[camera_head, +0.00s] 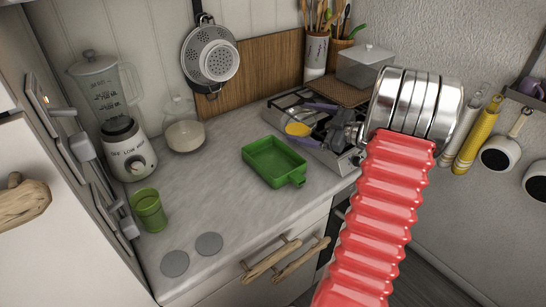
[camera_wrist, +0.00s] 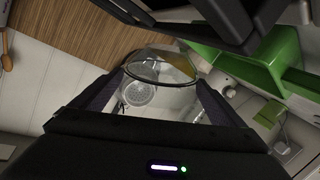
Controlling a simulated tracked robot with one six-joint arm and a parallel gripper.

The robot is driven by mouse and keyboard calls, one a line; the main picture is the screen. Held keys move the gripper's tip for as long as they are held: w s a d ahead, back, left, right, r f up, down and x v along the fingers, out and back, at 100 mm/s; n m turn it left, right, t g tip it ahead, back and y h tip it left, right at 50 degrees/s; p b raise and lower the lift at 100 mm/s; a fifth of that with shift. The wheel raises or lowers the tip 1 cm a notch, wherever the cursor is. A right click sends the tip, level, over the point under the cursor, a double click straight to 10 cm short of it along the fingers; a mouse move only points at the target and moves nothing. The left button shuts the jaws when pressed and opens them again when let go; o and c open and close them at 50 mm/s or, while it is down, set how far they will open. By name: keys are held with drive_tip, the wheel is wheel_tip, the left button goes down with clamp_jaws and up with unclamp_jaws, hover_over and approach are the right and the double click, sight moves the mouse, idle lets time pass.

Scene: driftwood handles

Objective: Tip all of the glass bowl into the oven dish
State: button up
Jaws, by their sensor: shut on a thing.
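The green oven dish (camera_head: 273,160) sits on the worktop, its handle tab toward the front right; a large green piece of it also shows at upper right in the wrist view (camera_wrist: 272,62). My gripper (camera_head: 302,125) is shut on the clear glass bowl (camera_head: 289,127), just beyond and right of the dish, by the hob. The bowl's round dark rim shows between my fingers in the wrist view (camera_wrist: 160,83). Something yellow is seen in or through the bowl. The bowl's exact tilt and the full amount of its contents cannot be told.
The hob (camera_head: 296,99) and utensil pots (camera_head: 316,54) are behind. A colander (camera_head: 211,54) hangs on the wall. The worktop left of the dish is clear.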

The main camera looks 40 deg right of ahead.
sight(284, 129)
drive_tip(key=shift+a+f, duration=0.15)
drive_tip(key=shift+a+f, duration=0.15)
drive_tip(key=shift+n, duration=0.3)
drive_tip(key=shift+a+f+n+h+p, duration=0.25)
drive_tip(key=shift+a+n+h+p, duration=0.15)
drive_tip(key=shift+a+n+p, duration=0.45)
drive_tip(key=shift+c, duration=0.2)
drive_tip(key=shift+a+r+n+g+h+p, duration=0.35)
drive_tip(key=shift+a+g+p, duration=0.1)
drive_tip(key=shift+a, duration=0.15)
idle(0.4)
drive_tip(key=shift+a+f+n+h+p, duration=0.25)
drive_tip(key=shift+a+f+n+p, duration=0.2)
drive_tip(key=shift+n+p, duration=0.25)
idle(0.7)
drive_tip(key=shift+a+r+n+g+h+p, duration=0.25)
drive_tip(key=shift+a+r+n+h+p, duration=0.3)
drive_tip(key=shift+n+p, duration=0.65)
idle(1.0)
drive_tip(key=shift+a+h, duration=0.25)
drive_tip(key=shift+a, duration=0.1)
idle(0.3)
